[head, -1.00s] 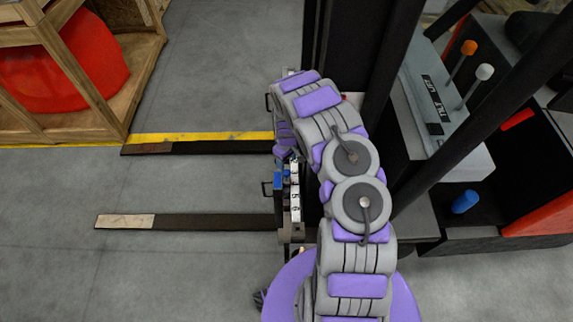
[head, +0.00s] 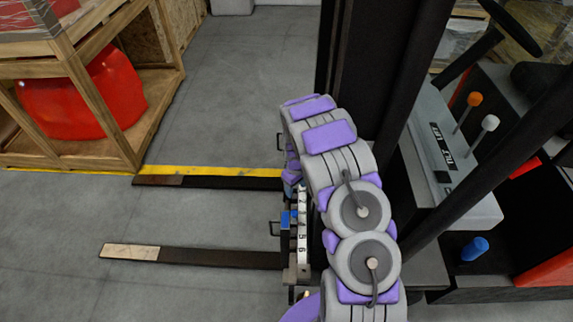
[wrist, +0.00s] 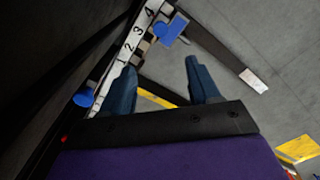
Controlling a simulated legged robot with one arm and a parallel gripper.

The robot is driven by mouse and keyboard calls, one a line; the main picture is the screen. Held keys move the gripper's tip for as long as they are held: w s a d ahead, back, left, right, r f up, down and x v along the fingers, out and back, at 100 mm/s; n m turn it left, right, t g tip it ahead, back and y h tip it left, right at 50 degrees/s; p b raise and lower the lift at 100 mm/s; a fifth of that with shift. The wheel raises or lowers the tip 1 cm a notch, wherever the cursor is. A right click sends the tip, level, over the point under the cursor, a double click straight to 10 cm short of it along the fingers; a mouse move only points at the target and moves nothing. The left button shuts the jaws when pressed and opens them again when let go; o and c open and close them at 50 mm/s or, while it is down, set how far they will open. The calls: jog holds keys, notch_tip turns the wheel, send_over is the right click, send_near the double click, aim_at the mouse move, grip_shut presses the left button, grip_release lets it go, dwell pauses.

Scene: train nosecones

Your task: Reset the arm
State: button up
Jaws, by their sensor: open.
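My gripper (wrist: 162,88) shows in the wrist view with its two dark blue fingers spread apart and nothing between them. In the head view my grey and purple arm reaches forward to the forklift's fork carriage, and the fingers are hidden behind the arm or too small to make out. A numbered white strip (head: 302,222) runs along the carriage beside my arm. In the wrist view the strip (wrist: 125,55) is left of the fingers, with a blue latch (wrist: 172,28) beyond them and a blue knob (wrist: 84,96) at the left.
A forklift mast (head: 372,80) stands close to the right of my arm. Two forks, the nearer (head: 200,256) and farther (head: 215,183), extend left. A wooden crate (head: 130,150) holds a red nosecone (head: 95,95). Open grey floor (head: 240,60) lies between crate and mast.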

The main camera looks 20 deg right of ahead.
jog(key=s+a+r+m, duration=0.2)
jog(key=s+r, duration=0.5)
jog(key=r, duration=0.5)
jog(key=s+a+r+m, duration=0.1)
jog(key=s+a+r, duration=0.2)
jog(key=s+r, duration=0.65)
jog(key=s+a+r, duration=0.2)
jog(key=s+r, duration=0.2)
jog(key=s, duration=0.3)
jog(key=s+a+r+m+g, duration=0.1)
jog(key=s+r, duration=0.3)
jog(key=s, duration=0.4)
jog(key=s+a+r, duration=0.4)
jog(key=s, duration=0.4)
jog(key=shift+s+r+g, duration=0.15)
jog(key=shift+s+g, duration=0.1)
jog(key=shift+g, duration=0.15)
